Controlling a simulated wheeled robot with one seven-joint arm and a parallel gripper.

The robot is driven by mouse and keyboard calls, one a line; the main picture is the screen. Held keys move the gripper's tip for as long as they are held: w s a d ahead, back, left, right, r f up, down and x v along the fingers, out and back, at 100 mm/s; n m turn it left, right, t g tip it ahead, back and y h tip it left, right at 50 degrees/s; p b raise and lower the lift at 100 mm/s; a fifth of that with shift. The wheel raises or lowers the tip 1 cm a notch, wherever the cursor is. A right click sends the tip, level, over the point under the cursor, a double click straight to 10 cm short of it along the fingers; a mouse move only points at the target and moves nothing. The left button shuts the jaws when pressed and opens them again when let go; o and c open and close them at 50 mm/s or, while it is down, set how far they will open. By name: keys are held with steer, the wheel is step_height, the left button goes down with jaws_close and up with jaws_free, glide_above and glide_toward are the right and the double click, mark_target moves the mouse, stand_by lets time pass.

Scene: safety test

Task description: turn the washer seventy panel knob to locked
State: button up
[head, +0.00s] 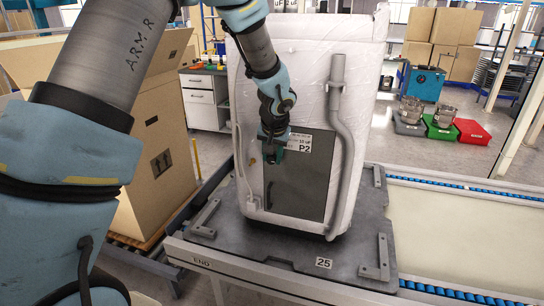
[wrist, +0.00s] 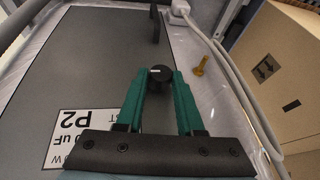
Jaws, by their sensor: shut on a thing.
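The washer (head: 300,60) stands upright, wrapped in white film, with a dark grey panel (head: 305,185) on its facing side. The panel also fills much of the wrist view (wrist: 100,35). A round black knob (wrist: 158,86) with a short white mark on its face sits at the panel's edge. My gripper (wrist: 158,78) has its two green fingers on either side of the knob, shut on it. In the head view my gripper (head: 274,152) is at the panel's upper left and hides the knob. No legible locked marking shows.
A P2 label (wrist: 70,135) is beside the knob. A black handle (wrist: 155,24) sticks out from the panel. A yellow fitting (wrist: 201,65) and a white hose (wrist: 215,50) are close by. A grey pipe (head: 340,130) runs down the washer's right. A cardboard box (head: 160,150) stands left.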

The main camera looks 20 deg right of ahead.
jaws_close()
steer(key=shift+d+f+b, duration=0.1)
steer(key=shift+f+b, duration=0.05)
steer(key=shift+b, duration=0.5)
steer(key=b, duration=0.3)
steer(key=t+y+b, duration=0.1)
steer(key=b, duration=0.1)
steer(key=shift+s+d+f+b, duration=0.15)
steer(key=shift+d+f+b, duration=0.05)
steer(key=shift+f+b, duration=0.2)
steer(key=m+t+y+b, duration=0.1)
steer(key=t+y+b, duration=0.2)
steer(key=b, duration=0.3)
steer(key=f+m+t+y+b, duration=0.1)
steer(key=m+t+y+b, duration=0.1)
steer(key=t+b, duration=0.3)
steer(key=m+t+y+b, duration=0.1)
steer(key=t+y+b, duration=0.3)
steer(key=b, duration=0.5)
steer(key=shift+s+d+f+m, duration=0.15)
steer(key=shift+s+d+m, duration=0.15)
steer(key=shift+s+m, duration=0.1)
steer(key=shift+w+t, duration=0.1)
steer(key=shift+t, duration=0.2)
steer(key=o, duration=0.9)
jaws_free()
steer(key=shift+c, duration=0.2)
